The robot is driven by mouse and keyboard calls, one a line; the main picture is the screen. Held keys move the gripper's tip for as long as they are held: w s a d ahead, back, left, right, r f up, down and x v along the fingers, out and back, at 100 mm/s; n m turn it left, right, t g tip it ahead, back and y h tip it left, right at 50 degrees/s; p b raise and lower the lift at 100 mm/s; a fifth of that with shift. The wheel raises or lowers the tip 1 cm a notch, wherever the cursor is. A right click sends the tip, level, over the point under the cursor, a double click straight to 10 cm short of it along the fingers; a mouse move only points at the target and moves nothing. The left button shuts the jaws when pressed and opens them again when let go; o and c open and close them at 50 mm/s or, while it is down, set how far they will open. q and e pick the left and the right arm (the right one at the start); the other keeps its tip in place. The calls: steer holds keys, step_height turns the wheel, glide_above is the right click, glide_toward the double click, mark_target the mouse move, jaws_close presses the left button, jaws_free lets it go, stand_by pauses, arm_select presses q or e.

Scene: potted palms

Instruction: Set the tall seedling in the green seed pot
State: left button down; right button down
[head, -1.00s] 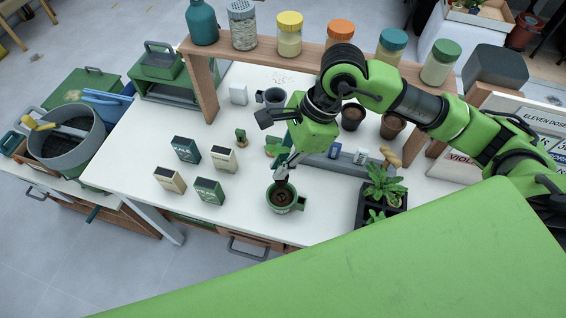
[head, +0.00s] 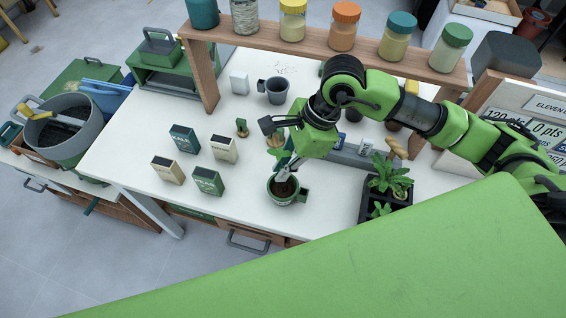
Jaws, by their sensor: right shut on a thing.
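The green seed pot (head: 277,201) stands upright near the front edge of the white table, with brown soil inside and a handle on its right. My right gripper (head: 286,176) points down at the pot's mouth, with its fingertips at or just above the rim. It is shut on the tall seedling, which is largely hidden by the fingers and wrist. My left gripper is out of view.
A black tray (head: 369,210) of leafy plants is on the right. A grey mug (head: 277,91) stands farther back, below a wooden shelf (head: 385,63) with jars. Table left of the packets is clear.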

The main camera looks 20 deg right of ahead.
steer(key=shift+b, duration=0.75)
stand_by(1.2)
steer(key=shift+f, duration=0.2)
steer(key=shift+f+b, duration=2.85)
steer(key=shift+b, duration=0.3)
steer(key=c, duration=1.6)
jaws_free()
steer(key=shift+o, duration=0.2)
steer(key=shift+r, duration=0.15)
steer(key=shift+r+p, duration=2.15)
steer(key=shift+r, duration=1.8)
